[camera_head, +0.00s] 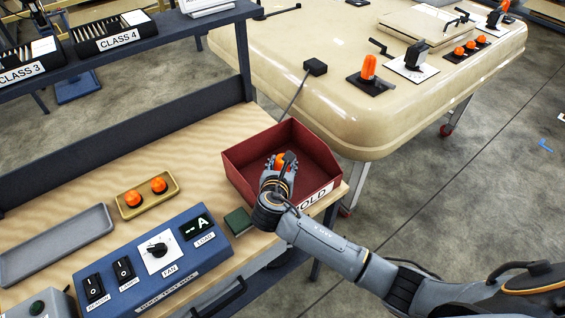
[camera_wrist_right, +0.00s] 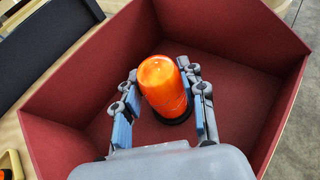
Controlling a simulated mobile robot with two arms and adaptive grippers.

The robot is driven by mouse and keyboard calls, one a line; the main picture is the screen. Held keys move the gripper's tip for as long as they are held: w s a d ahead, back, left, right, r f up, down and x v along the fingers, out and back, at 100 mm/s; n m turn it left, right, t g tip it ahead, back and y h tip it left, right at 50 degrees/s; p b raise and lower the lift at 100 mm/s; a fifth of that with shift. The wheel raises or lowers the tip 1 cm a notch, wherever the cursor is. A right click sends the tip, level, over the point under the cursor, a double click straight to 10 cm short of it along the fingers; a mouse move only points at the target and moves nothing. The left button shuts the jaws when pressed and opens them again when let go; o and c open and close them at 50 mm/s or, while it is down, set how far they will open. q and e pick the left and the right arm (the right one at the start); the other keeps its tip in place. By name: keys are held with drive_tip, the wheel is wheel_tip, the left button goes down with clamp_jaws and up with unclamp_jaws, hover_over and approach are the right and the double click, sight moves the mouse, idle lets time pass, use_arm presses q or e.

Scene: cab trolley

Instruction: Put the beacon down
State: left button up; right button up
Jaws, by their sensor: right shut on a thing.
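An orange beacon (camera_wrist_right: 163,85) with a dark base shows between the fingers of my right gripper (camera_wrist_right: 163,100) in the right wrist view. The gripper is shut on it. In the head view my right gripper (camera_head: 281,163) reaches into the red HOLD bin (camera_head: 318,155), and only a little of the beacon (camera_head: 279,158) shows. The beacon is upright, inside the bin walls (camera_wrist_right: 85,70). I cannot tell whether its base touches the bin floor. The rest of the bin floor looks empty. My left gripper is not in view.
A blue test box (camera_head: 150,262) and a small dark green block (camera_head: 238,221) are left of the bin. A yellow tray (camera_head: 147,204) holds two orange beacons. A grey tray (camera_head: 55,245) lies farther left. A cream trolley (camera_head: 290,65) with another orange beacon (camera_head: 368,67) stands behind.

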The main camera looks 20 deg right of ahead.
drive_tip(key=o, duration=1.3)
drive_tip(key=shift+c, duration=0.2)
drive_tip(key=shift+s+a+r, duration=0.15)
drive_tip(key=shift+s+a, duration=0.05)
drive_tip(key=shift+s, duration=0.2)
drive_tip(key=v, duration=1.1)
drive_tip(key=shift+b, duration=0.4)
